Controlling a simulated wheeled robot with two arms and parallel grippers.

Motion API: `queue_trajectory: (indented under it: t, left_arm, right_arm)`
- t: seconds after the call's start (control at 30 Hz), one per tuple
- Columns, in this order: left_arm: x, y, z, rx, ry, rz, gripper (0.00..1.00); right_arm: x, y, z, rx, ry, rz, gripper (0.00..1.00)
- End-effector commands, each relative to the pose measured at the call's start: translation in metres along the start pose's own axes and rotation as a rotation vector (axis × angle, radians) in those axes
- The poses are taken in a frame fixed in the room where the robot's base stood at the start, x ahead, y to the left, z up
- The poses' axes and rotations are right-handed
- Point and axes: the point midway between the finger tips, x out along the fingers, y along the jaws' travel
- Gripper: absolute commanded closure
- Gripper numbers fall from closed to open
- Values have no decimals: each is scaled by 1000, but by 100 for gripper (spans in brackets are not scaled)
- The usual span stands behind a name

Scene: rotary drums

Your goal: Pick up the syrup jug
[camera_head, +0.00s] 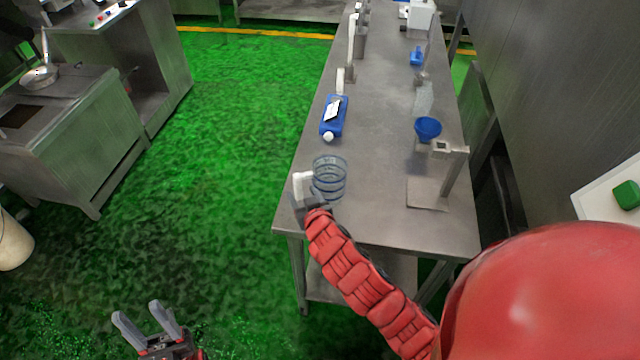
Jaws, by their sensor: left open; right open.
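A blue jug (334,116) with a white cap and a white label is on the steel table, its cap end toward me. It is the likeliest syrup jug, but I cannot read the label. My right gripper (311,196) is at the table's near left corner, open, nearer to me than the blue jug and apart from it. A clear round container (330,180) with bluish rings stands right beside the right gripper; I cannot tell whether they touch. My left gripper (148,318) is open and empty, low over the green floor, left of the table.
A white block (303,184) shows at the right gripper. A metal stand (428,194) and a blue funnel (428,128) are on the table's right side. More bottles and stands line the table (385,105) farther back. Green floor (215,150) is free left of the table.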

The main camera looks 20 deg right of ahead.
Motion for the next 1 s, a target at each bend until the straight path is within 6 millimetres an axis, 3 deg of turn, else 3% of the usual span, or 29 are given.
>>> queue_trajectory:
  t: [0.53, 0.9, 1.0]
  left_arm:
    - [28, -1, -5, 0, 0, 0, 50]
    - [28, -1, -5, 0, 0, 0, 50]
    - [28, -1, -5, 0, 0, 0, 50]
  right_arm:
    - [47, 1, -3, 0, 0, 0, 38]
    - [53, 1, -1, 0, 0, -1, 38]
    - [53, 1, -1, 0, 0, -1, 55]
